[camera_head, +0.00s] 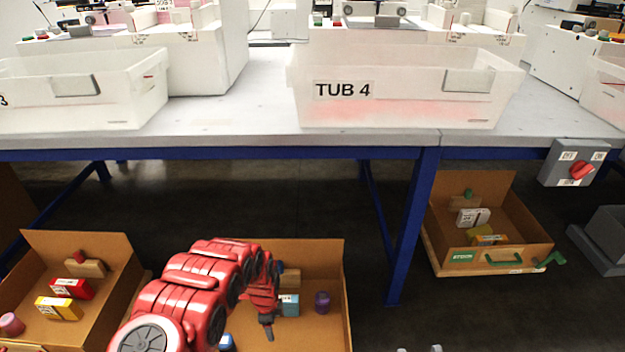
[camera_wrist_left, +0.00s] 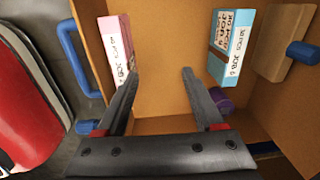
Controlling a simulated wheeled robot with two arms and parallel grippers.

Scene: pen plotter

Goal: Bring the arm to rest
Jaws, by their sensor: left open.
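My left arm (camera_head: 190,280) is red and reaches down over the middle cardboard box (camera_head: 345,300) on the floor. My left gripper (camera_head: 268,335) hangs over that box. In the left wrist view its two dark fingers (camera_wrist_left: 160,72) are apart, with nothing between them but bare cardboard beyond. A pink labelled box (camera_wrist_left: 117,50) lies near the left finger, and a light blue labelled box (camera_wrist_left: 232,45) lies beyond the right finger. A purple piece (camera_wrist_left: 222,101) is partly hidden behind the right finger. My right gripper is not seen.
A table (camera_head: 230,115) with a blue frame stands above, holding white tubs, one labelled TUB 4 (camera_head: 400,105). More cardboard boxes stand at left (camera_head: 110,250) and right (camera_head: 440,190). A blue table leg (camera_head: 408,245) is right of the middle box. A switch box (camera_head: 560,165) hangs at the table's right.

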